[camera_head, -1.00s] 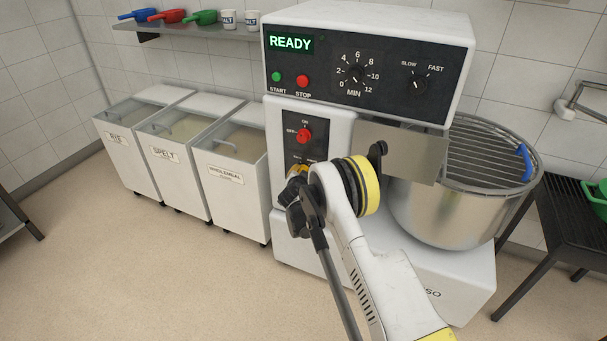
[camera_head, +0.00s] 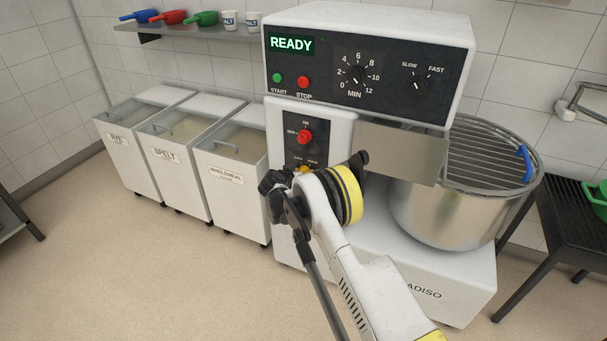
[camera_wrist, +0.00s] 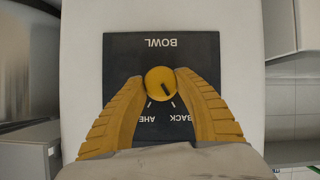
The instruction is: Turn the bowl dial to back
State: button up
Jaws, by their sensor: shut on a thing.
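The bowl dial (camera_wrist: 161,83) is a round yellow knob on a dark plate (camera_wrist: 120,62) marked BOWL, AHEAD and BACK. The plate looks upside down in the wrist view. The dial's dark pointer slants down and to the right, toward the BACK side. My gripper (camera_wrist: 160,80) has its two yellow fingers shut on the dial, one on each side. In the head view my arm and wrist cover most of this plate, on the front of the white mixer (camera_head: 370,18).
Above the bowl plate is a red on/off knob (camera_head: 305,137). A metal bowl (camera_head: 450,215) under a wire guard stands right of my arm. Flour bins (camera_head: 235,185) stand to the left. The floor in front is clear.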

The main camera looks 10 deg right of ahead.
jog(key=shift+w+a, duration=0.1)
jog(key=shift+a, duration=0.05)
jog(key=o, duration=1)
jog(key=shift+o, duration=0.7)
jog(key=shift+f, duration=0.1)
jog(key=v, duration=1.2)
